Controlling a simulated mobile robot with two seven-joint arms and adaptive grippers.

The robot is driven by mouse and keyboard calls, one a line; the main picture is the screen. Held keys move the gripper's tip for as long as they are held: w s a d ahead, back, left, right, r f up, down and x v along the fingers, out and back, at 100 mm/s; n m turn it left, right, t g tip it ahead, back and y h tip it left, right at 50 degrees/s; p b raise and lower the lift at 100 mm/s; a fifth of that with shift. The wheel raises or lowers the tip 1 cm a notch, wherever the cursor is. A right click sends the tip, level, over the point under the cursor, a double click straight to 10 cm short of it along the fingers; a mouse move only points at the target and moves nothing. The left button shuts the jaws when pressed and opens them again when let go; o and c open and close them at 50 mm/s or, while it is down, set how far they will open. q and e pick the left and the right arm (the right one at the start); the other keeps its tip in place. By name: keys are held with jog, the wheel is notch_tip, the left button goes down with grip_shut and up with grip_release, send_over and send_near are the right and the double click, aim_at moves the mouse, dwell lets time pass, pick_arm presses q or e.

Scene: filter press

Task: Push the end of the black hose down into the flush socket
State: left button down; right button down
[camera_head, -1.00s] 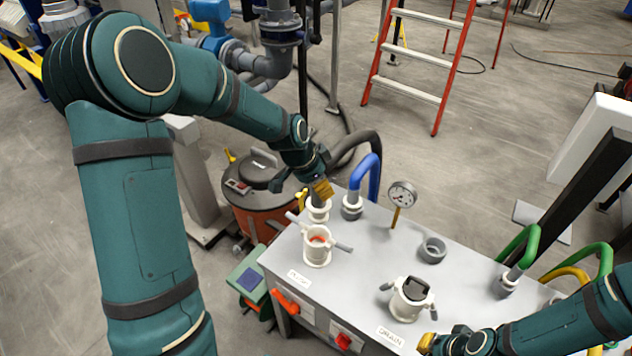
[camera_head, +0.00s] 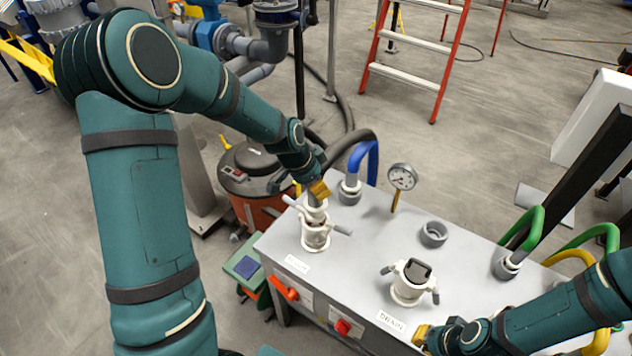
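The black hose (camera_head: 349,142) arches over from behind the panel to my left gripper (camera_head: 319,190). My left gripper appears shut on the hose near its end. The hose end's white fitting (camera_head: 315,213) points down below the gripper, at the mouth of the flush socket (camera_head: 316,238). The socket is white with two grey side levers, both spread outward. The fitting overlaps the socket's rim in the picture; I cannot tell how deep it sits. My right gripper (camera_head: 422,335) is low at the front edge of the panel, its yellow fingertips partly hidden by its own body.
The drain socket (camera_head: 408,284) holds a dark plug. A pressure gauge (camera_head: 402,177), a blue hose (camera_head: 364,162), an empty grey port (camera_head: 433,234) and green hoses (camera_head: 525,235) stand on the grey panel (camera_head: 365,245). An orange drum (camera_head: 250,180) stands behind left.

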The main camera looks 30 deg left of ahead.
aim_at(316, 199)
pick_arm(q)
jog(key=shift+f+b, duration=2.45)
jog(key=shift+f, duration=0.3)
dwell(0.3)
jog(key=c, duration=0.5)
grip_release()
